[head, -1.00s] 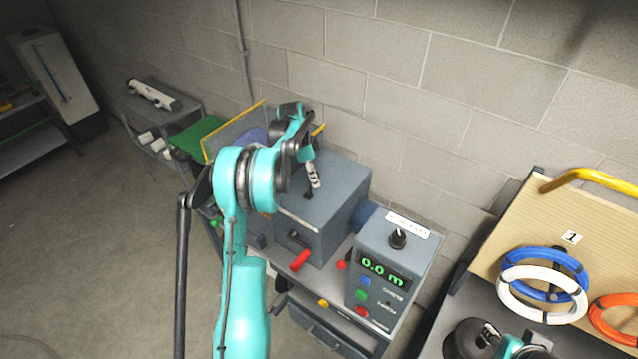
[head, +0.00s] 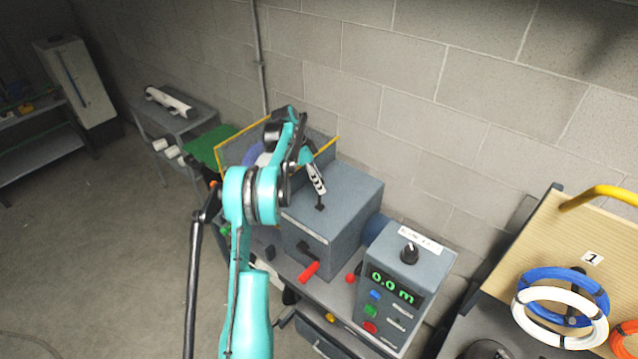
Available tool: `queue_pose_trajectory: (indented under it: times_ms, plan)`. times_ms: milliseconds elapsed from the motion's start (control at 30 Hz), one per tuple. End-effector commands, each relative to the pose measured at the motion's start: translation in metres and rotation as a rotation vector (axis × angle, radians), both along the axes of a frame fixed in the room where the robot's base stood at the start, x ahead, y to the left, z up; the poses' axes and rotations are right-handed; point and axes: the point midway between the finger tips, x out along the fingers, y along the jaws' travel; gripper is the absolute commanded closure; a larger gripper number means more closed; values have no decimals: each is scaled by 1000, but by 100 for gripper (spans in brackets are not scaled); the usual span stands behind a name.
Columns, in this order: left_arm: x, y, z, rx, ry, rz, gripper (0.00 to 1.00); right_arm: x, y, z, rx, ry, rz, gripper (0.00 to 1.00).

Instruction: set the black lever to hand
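A short black lever (head: 320,206) appears to stand on top of the grey box (head: 345,205), small and hard to make out. My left arm reaches over the box from the left. Its gripper (head: 322,191) points down, with its slim black-and-white end just above the lever, apparently apart from it. I cannot tell whether its fingers are open or shut. A black knob (head: 409,253) sits on the control box (head: 435,268) to the right, in front of a white label with unreadable text. My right gripper cannot be made out in view.
A red handle (head: 309,271) sticks out at the box's front. The control box display (head: 392,287) reads 0.0 m. A block wall stands behind; floor is clear at left.

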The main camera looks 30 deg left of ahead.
Motion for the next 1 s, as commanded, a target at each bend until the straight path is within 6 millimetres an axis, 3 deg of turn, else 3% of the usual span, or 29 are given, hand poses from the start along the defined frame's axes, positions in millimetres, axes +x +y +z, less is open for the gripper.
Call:
queue_pose_trajectory:
  times_ms: [467, 800, 1000]
  plan:
    - [-1, 4, 9, 0, 0, 1, 49, 0, 0, 0, 0, 0, 0, 60]
    - [-8, 34, 72, 1, 1, 2, 49, 0, 0, 0, 0, 0, 0, 60]
    - [-11, 47, 99, 0, 2, 0, 49, 0, 0, 0, 0, 0, 0, 60]
